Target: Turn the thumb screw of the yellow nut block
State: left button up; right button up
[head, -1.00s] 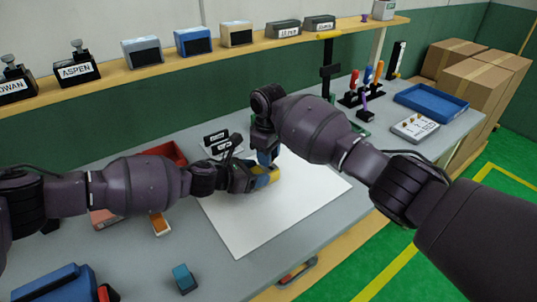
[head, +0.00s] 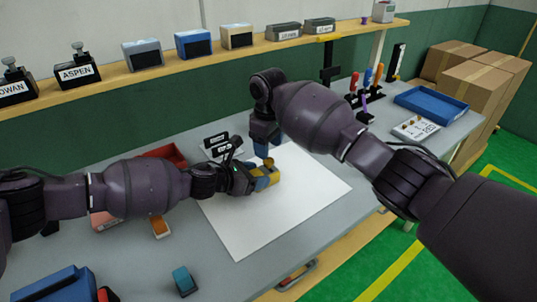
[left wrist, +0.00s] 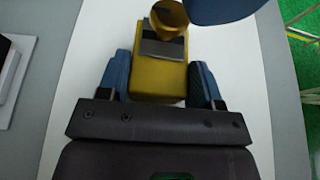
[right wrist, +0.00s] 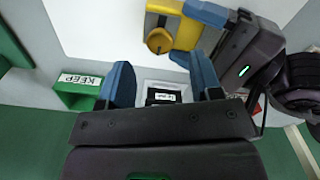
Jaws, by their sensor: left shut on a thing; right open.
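The yellow nut block (head: 268,182) lies on the white sheet in the head view, and it fills the middle of the left wrist view (left wrist: 158,85). Its brass thumb screw (head: 268,163) stands at one end; it shows as a round knob in the left wrist view (left wrist: 168,18) and the right wrist view (right wrist: 159,41). My left gripper (head: 260,181) is shut on the block, one blue finger on each side. My right gripper (head: 264,147) is open and empty, just above and apart from the screw. Its fingers (right wrist: 163,68) have nothing between them.
The white sheet (head: 290,215) is mostly clear. A red tray (head: 165,154) and black label holders (head: 218,145) stand behind my left arm. A green tray marked KEEP (right wrist: 80,95) is near my right gripper. A blue tray (head: 430,102) lies at the right.

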notch_tip(320, 180, up, 8)
dwell(0.4)
jog(key=shift+f, duration=0.1)
pick_arm(q)
jog(key=o, duration=1.1)
